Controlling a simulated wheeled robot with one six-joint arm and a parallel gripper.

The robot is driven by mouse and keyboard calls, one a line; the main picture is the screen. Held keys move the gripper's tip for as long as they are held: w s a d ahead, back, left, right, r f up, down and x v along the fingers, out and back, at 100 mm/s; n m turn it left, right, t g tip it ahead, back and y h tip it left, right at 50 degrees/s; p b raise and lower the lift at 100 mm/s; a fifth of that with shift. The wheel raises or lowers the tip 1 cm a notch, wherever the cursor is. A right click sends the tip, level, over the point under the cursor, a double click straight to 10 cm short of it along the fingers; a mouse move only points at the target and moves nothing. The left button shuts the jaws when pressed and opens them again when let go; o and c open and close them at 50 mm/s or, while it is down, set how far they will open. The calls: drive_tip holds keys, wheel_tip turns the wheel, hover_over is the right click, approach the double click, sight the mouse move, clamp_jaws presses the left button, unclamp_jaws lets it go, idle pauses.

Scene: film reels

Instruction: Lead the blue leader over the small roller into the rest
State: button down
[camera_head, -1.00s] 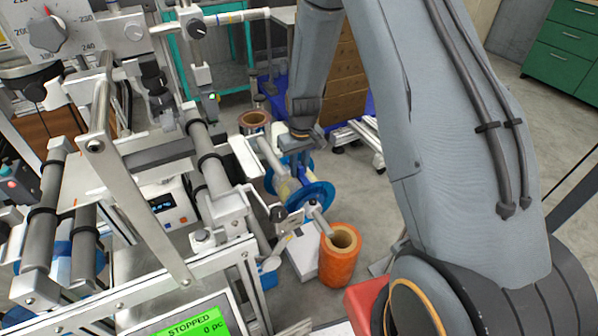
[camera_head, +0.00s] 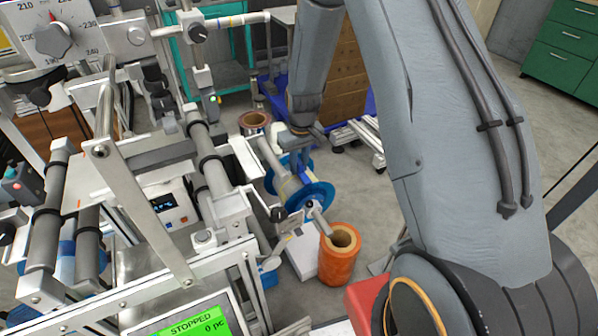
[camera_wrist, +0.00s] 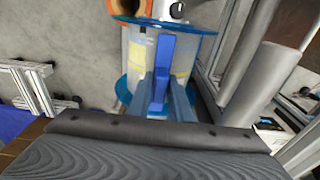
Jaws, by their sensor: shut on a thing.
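The blue leader (camera_wrist: 163,62) is an upright blue strip in the wrist view, in front of a clear reel (camera_wrist: 192,52) with blue flanges. My gripper (camera_wrist: 162,97) is shut on the leader's lower part, close to the reel. In the head view the blue-flanged reel (camera_head: 318,195) sits on a shaft at the machine's right side, with my gripper (camera_head: 299,158) just above it; the arm partly hides the grip. A grey roller (camera_wrist: 270,80) stands to the right in the wrist view. I cannot tell which part is the small roller or the rest.
An orange roll (camera_head: 338,265) stands in front of the reel, and a brown roll (camera_head: 254,121) is behind it. The machine's rollers (camera_head: 207,150) and metal frame crowd the left. A screen (camera_head: 190,325) reads STOPPED. Floor shows open to the right of the reel.

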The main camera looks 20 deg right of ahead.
sight(299, 161)
drive_tip(key=shift+r+p, duration=1.05)
drive_tip(key=shift+r, duration=0.65)
drive_tip(key=shift+r, duration=0.2)
idle(0.4)
drive_tip(key=a+r+p, duration=0.3)
drive_tip(key=r+p, duration=0.4)
drive_tip(key=r, duration=0.3)
drive_tip(key=shift+s+a+r, duration=0.2)
drive_tip(key=shift+s+r, duration=0.05)
drive_tip(key=shift+s, duration=0.05)
idle(1.6)
drive_tip(key=shift+a, duration=0.15)
drive_tip(key=shift+s+a+p, duration=0.25)
drive_tip(key=shift+a, duration=0.9)
drive_tip(key=shift+s+a+p, duration=0.2)
drive_tip(key=shift+s+a, duration=0.05)
drive_tip(key=shift+a, duration=0.9)
drive_tip(key=shift+a+r, duration=0.1)
